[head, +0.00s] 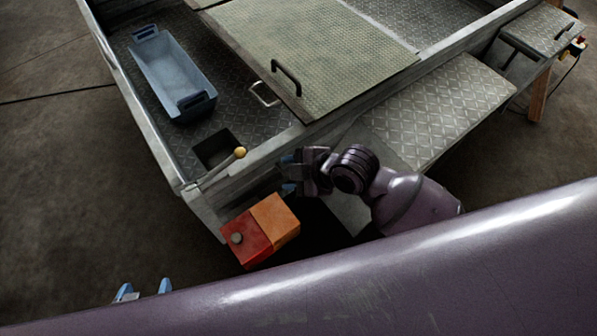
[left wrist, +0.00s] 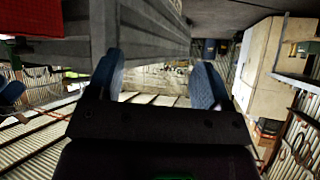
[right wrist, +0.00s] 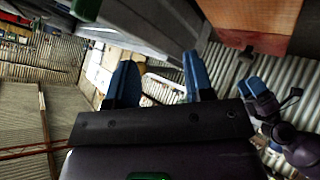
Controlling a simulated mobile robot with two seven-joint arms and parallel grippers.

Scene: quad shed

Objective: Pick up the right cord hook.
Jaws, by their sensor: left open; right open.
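I cannot clearly make out the right cord hook. A black bent bar (head: 520,46) sits on the far-right side plate, and a small yellow-and-red piece with a cord (head: 574,48) hangs by that plate's edge. I cannot tell whether either is the hook. My right gripper (head: 290,172) is open beside the near wall of the metal bed, far from that plate. Its blue fingers (right wrist: 160,82) have nothing between them in the right wrist view. My left gripper (head: 143,290) is open and empty over the floor at lower left. Its fingers (left wrist: 160,82) show apart in the left wrist view.
A red-and-orange box (head: 260,230) is close below my right gripper. A metal bed (head: 120,75) holds a blue tray (head: 172,75), a hatch lid with a black handle (head: 286,76), and a yellow-knobbed lever (head: 239,152). A diamond-plate step (head: 440,105) lies right. Floor at left is clear.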

